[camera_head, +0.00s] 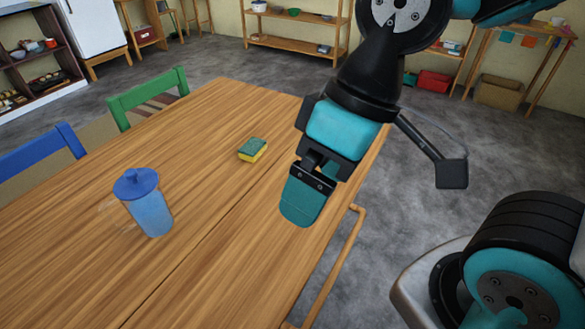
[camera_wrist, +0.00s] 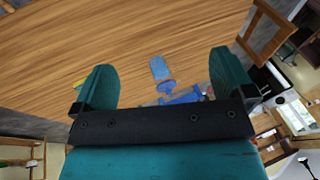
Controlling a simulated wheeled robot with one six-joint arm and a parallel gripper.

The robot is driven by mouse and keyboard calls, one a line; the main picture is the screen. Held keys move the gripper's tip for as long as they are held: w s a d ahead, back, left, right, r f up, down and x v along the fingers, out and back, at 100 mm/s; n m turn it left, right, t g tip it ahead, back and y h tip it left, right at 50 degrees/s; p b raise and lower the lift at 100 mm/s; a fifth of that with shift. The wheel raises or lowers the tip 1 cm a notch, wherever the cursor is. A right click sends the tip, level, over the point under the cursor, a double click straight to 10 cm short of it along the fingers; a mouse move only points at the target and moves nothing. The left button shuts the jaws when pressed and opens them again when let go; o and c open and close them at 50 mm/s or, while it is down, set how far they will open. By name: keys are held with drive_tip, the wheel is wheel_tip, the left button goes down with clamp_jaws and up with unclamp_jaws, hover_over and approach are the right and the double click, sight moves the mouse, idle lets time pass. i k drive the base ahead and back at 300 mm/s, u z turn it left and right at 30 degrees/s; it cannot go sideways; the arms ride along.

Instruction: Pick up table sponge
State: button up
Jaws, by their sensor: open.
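The sponge (camera_head: 253,149) is a small yellow block with a dark green top, lying flat on the wooden table (camera_head: 190,130). In the wrist view only a yellow bit of the sponge (camera_wrist: 79,84) shows beside the left finger. My gripper (camera_head: 305,200) is above the table near its right edge, to the right of the sponge and apart from it. In the wrist view my gripper (camera_wrist: 165,85) has its two teal fingers wide apart with nothing between them touching either one.
A blue lidded cup (camera_head: 149,208) stands on the table left of the sponge and also shows in the wrist view (camera_wrist: 159,68). A green chair (camera_head: 148,98) and a blue chair (camera_head: 42,150) stand at the table's far left side. The tabletop around the sponge is clear.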

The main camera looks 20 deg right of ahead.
sight(254, 149)
drive_tip(key=z, duration=1.8)
drive_tip(key=i, duration=1.7)
drive_tip(key=u, duration=3.5)
